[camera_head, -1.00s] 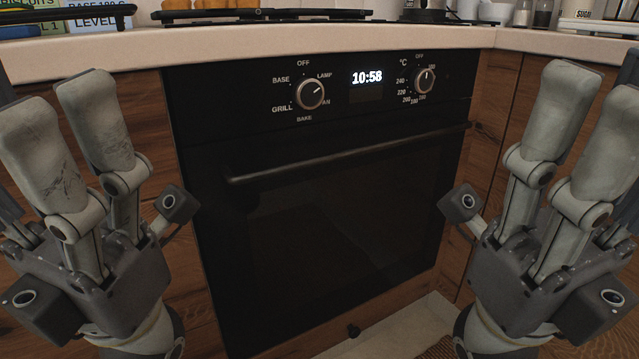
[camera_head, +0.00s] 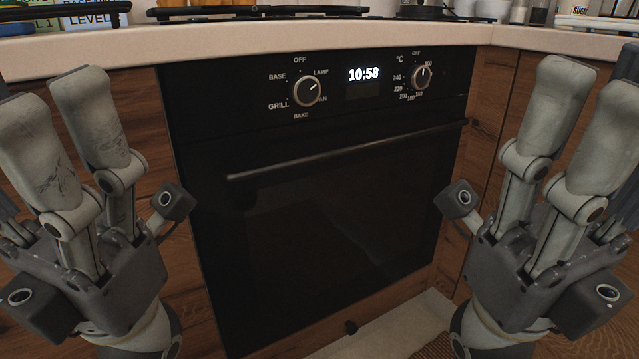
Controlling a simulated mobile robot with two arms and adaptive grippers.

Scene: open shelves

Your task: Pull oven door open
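The black oven (camera_head: 340,245) is built in under the counter, and its door is shut. A long dark bar handle (camera_head: 345,153) runs across the top of the door, its right end higher in the picture. My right gripper (camera_head: 510,160) is at the right, also open and empty. Neither appears to touch the handle, which lies between them in the picture.
Above the door is a panel with a left knob (camera_head: 305,92), a lit clock (camera_head: 363,74) and a right knob (camera_head: 420,77). The pale counter edge (camera_head: 300,35) runs above, with a hob (camera_head: 260,14) on it. Wooden cabinet fronts (camera_head: 492,105) flank the oven.

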